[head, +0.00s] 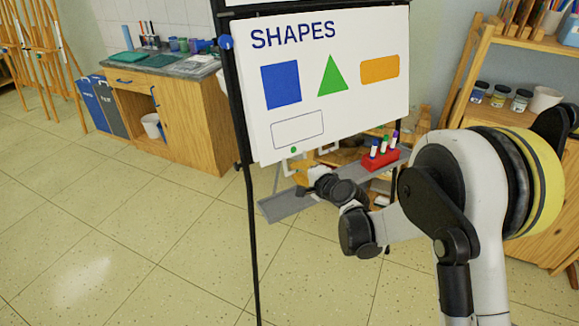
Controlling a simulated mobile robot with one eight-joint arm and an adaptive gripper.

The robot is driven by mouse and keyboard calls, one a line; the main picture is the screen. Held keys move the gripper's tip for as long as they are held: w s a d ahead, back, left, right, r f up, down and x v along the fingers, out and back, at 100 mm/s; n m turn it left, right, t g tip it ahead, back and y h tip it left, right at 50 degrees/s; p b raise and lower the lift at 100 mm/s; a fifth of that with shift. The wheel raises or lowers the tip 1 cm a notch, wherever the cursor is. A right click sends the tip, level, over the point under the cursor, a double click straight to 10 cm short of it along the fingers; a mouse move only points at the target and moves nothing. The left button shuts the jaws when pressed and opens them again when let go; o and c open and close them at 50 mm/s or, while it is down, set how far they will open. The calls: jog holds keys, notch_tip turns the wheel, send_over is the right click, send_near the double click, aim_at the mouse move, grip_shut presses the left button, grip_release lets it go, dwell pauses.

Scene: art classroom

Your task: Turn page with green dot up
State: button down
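A white flip-chart page (345,105) titled "SHAPES" hangs on a black-framed easel. It shows a blue square, a green triangle, an orange rounded rectangle and an outlined empty rectangle. A small green dot (293,150) is at the page's lower edge, left of its middle. My gripper (306,157) is just below this edge, close to the green dot. Its two pale fingers look spread apart, with nothing seen between them. Whether a finger touches the page cannot be told.
A grey easel tray (285,206) below the page carries a red marker holder (380,160) with several markers. A wooden shelf (490,115) with jars stands at right. A wooden sink cabinet (205,118) is behind left. The floor at front left is clear.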

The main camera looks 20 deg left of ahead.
jog(key=shift+v, duration=2.65)
jog(key=shift+f, duration=0.1)
jog(key=r+p+v, duration=0.1)
jog(key=p+v, duration=0.1)
jog(key=v, duration=0.7)
jog(key=shift+s+r, duration=0.15)
jog(key=shift+r, duration=0.2)
jog(key=s+d+r+p, duration=0.4)
jog(key=d+r, duration=0.1)
jog(key=r, duration=0.1)
jog(key=shift+s+d+r, duration=0.35)
jog(key=shift+d+r, duration=0.05)
